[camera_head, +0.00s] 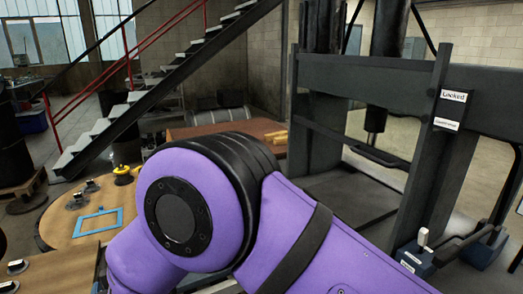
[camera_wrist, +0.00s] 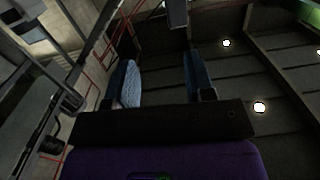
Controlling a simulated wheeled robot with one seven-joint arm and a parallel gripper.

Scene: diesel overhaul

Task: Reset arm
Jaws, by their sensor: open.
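My purple arm fills the lower middle of the head view, and its bend hides part of the room behind it. My gripper (camera_wrist: 162,82) shows in the wrist view with its two fingers wide apart and nothing between them. It points up toward the ceiling beams and lamps. My gripper is not visible in the head view.
A round wooden table (camera_head: 62,232) at left holds a blue frame (camera_head: 98,221) and a yellow object (camera_head: 123,174). A dark press frame (camera_head: 420,135) labelled "Locked" stands at right. A brown-topped table (camera_head: 225,129) is behind my arm. Stairs (camera_head: 150,95) with red railings rise at back left.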

